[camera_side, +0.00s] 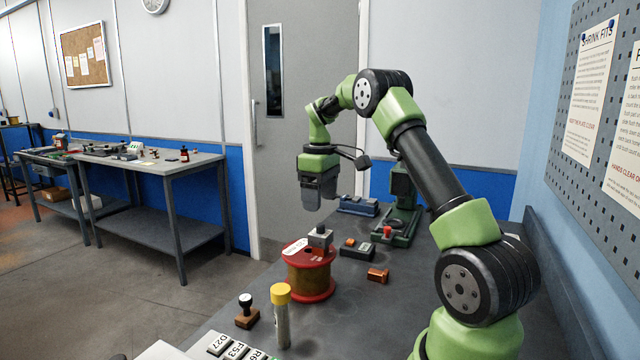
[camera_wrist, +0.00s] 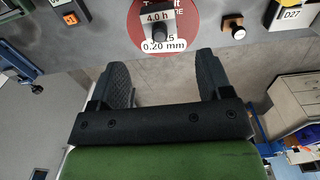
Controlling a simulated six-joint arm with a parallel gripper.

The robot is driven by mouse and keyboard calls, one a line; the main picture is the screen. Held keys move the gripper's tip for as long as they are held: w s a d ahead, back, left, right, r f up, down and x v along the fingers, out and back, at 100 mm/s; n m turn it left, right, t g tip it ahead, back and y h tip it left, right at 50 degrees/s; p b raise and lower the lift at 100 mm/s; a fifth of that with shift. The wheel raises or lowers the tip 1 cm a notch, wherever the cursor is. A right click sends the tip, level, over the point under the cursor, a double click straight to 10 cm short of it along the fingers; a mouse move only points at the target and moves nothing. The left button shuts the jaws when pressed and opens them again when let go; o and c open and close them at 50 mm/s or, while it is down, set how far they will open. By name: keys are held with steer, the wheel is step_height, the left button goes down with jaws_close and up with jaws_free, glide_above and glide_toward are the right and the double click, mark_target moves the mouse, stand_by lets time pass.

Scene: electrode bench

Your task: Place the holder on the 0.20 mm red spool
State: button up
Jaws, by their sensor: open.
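The red spool (camera_side: 293,262), wound with copper-coloured wire, stands upright on the bench. In the wrist view its red top (camera_wrist: 138,24) carries a white label reading "0.20 mm". The holder (camera_side: 320,237), a small grey block with a dark knob, sits on top of the spool. In the wrist view the holder (camera_wrist: 160,31) shows a label "4.0 h" and stands beyond my fingertips. My gripper (camera_side: 312,205) is open and empty, above and behind the spool, apart from the holder. Both fingers show spread in the wrist view (camera_wrist: 165,70).
A yellow-capped tube (camera_side: 282,318) and a black-knobbed wooden stamp (camera_side: 246,311) stand in front of the spool. White labelled tiles (camera_side: 236,350) lie at the front edge. A copper block (camera_side: 378,275), a dark box (camera_side: 356,250) and a green press (camera_side: 402,215) stand to the right.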

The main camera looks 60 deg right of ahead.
mark_target(320, 224)
step_height(320, 224, up, 3)
steer(key=shift+r, duration=0.1)
steer(key=s+a+r+m+t, duration=0.1)
steer(key=s+a+r+t, duration=0.1)
steer(key=a+r, duration=0.5)
steer(key=s+a+r+t, duration=0.2)
steer(key=a, duration=0.9)
steer(key=s+a+f+m+t+y, duration=0.2)
steer(key=s+a+m+t, duration=0.1)
steer(key=s+a, duration=0.6)
steer(key=s, duration=0.3)
steer(key=shift+a+f, duration=0.25)
steer(key=shift+a, duration=0.15)
